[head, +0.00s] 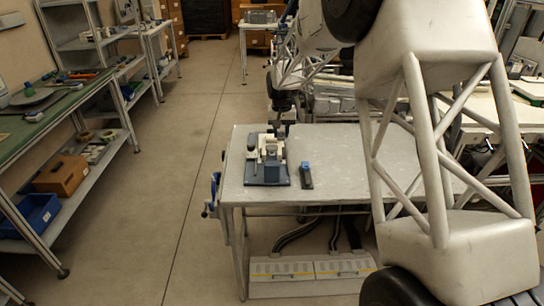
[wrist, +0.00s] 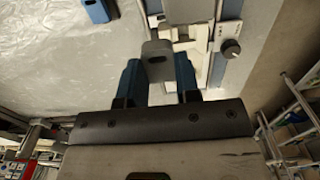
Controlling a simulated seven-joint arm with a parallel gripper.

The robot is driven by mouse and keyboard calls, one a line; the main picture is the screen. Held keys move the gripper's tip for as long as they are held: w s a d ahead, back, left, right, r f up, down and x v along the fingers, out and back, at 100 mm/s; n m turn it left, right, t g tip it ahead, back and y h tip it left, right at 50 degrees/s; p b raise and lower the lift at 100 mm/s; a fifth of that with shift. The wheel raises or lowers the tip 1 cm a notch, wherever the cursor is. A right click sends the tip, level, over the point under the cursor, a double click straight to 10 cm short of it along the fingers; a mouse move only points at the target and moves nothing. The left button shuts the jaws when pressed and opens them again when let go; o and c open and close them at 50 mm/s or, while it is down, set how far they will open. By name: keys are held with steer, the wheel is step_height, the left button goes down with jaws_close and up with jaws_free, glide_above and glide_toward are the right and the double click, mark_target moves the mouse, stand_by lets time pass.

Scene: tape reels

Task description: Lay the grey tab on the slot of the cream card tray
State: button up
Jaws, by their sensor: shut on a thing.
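My gripper (wrist: 158,74) is shut on the grey tab (wrist: 157,50), a small rounded plate with a dark oblong hole, held between two blue fingers in the wrist view. The cream card tray (wrist: 198,48) lies just beyond and to the right of the tab, partly hidden by the tab and the right finger. In the head view the tray (head: 270,150) is part of a cream and grey device on a blue base at the table's left end. My gripper is small and dark there, above or behind the device. The slot cannot be made out, nor whether the tab touches the tray.
A dark bar with a blue end (head: 306,175) lies on the grey table (head: 345,150) right of the device; its blue end (wrist: 98,10) shows in the wrist view. A black knob (wrist: 231,48) sits beside the tray. The table's middle is clear.

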steer(key=w+a+r, duration=0.2)
steer(key=a, duration=0.1)
steer(key=shift+w+a, duration=0.15)
steer(key=shift+w, duration=0.05)
steer(key=shift+f, duration=0.1)
steer(key=shift+f, duration=2.5)
steer(key=shift+f, duration=2.5)
steer(key=shift+f, duration=0.6)
steer(key=o, duration=0.8)
